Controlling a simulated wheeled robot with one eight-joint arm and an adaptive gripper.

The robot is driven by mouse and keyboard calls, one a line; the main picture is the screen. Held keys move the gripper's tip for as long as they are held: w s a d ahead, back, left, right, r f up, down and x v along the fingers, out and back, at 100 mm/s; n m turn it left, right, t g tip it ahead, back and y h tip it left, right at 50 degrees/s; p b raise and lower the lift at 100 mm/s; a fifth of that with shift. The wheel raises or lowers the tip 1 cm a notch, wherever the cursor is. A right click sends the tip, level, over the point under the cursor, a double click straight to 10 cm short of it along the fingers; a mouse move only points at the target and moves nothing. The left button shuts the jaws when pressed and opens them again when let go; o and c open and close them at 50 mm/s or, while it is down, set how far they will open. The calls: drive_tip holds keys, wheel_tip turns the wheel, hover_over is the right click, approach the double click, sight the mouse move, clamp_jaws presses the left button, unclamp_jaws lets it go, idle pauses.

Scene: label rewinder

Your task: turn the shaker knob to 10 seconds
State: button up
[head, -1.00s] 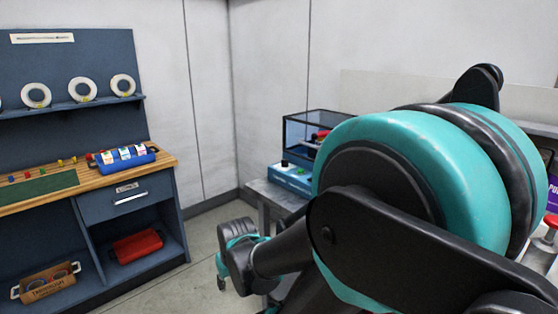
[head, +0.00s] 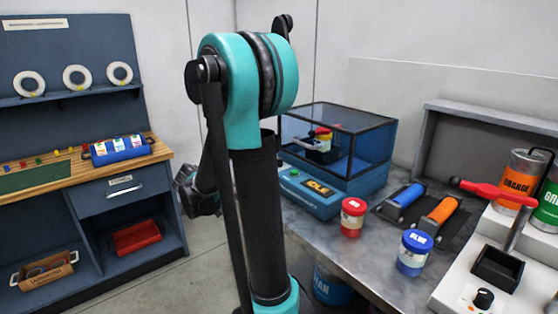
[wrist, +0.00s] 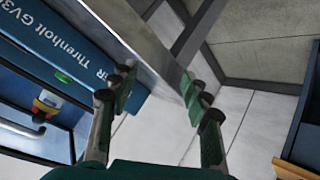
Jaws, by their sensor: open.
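The shaker (head: 314,201) is a blue box with a dark-framed clear enclosure, standing at the back of the grey bench. Inside is a clamped jar with a red and yellow top (head: 323,133). In the wrist view, my gripper (wrist: 160,95) is open and empty, above the bench edge and floor. The shaker's lettered blue side (wrist: 85,70) lies to its left, and the knob is not visible there. In the head view my arm hides the fingertips.
On the bench (head: 345,255) stand a red-lidded jar (head: 352,218), a blue jar (head: 413,252) and blue and orange rollers (head: 437,215). A white device with another black knob (head: 484,298) is at front right. A blue workbench (head: 115,205) stands left, with clear floor between.

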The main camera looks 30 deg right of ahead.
drive_tip(key=w+d+r+m+g+h, duration=0.2)
drive_tip(key=w+r+m+h, duration=0.2)
drive_tip(key=r+m+h, duration=0.45)
drive_tip(key=shift+m, duration=0.45)
drive_tip(key=d, duration=0.5)
drive_tip(key=w+d, duration=0.1)
drive_tip(key=d, duration=1.1)
drive_tip(key=shift+w+f, duration=0.15)
drive_tip(key=shift+f, duration=0.15)
drive_tip(key=shift+a, duration=0.1)
clamp_jaws()
